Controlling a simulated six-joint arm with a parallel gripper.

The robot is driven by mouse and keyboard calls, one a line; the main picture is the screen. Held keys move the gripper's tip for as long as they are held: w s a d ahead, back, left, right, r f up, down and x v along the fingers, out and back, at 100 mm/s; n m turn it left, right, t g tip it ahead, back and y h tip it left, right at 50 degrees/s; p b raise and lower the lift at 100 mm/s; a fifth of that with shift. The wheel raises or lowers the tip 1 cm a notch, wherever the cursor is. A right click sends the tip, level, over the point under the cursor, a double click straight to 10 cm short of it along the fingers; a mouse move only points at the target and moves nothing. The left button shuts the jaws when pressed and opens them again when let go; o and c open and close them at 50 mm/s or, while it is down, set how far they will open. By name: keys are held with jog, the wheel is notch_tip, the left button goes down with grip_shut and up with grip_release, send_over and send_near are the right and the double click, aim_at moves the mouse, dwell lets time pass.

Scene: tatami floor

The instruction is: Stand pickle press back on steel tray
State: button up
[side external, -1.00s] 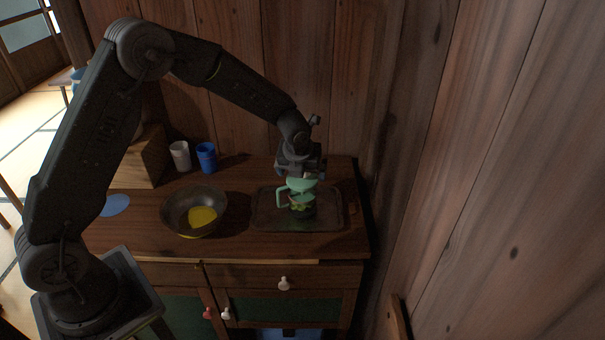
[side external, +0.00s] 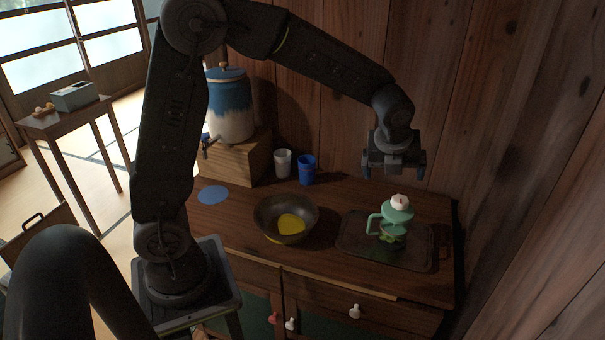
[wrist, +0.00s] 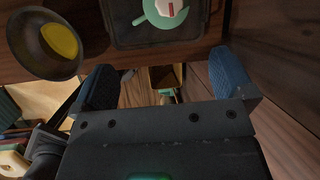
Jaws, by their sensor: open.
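The pickle press (side external: 396,218) stands upright on the steel tray (side external: 424,257) at the right of the cabinet top. It has a pale green lid, a pinkish-white knob, a green side handle and green contents in its lower part. In the wrist view the press (wrist: 166,12) shows from above at the top edge, on the dark tray (wrist: 126,36). My gripper (side external: 393,172) is above and behind the press, apart from it. Its two blue-padded fingers (wrist: 168,84) are spread wide with nothing between them.
A dark bowl (side external: 262,222) with something yellow inside stands left of the tray. A white cup (side external: 283,163) and a blue cup (side external: 307,170) stand behind it. A blue and white dispenser (side external: 230,105) sits on a wooden box (side external: 232,160). A wooden wall (side external: 500,110) rises close behind.

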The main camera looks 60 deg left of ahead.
jog(key=s+d+r+n+h, duration=0.1)
jog(key=s+r+n, duration=0.2)
jog(key=s+n, duration=0.9)
jog(key=s+d+r+n+t+h, duration=0.1)
jog(key=s+r+n, duration=0.3)
jog(key=s+n, duration=0.8)
jog(key=shift+s+n+t, duration=0.3)
jog(key=shift+s+n, duration=0.05)
jog(key=shift+n, duration=0.45)
jog(key=shift+r, duration=0.1)
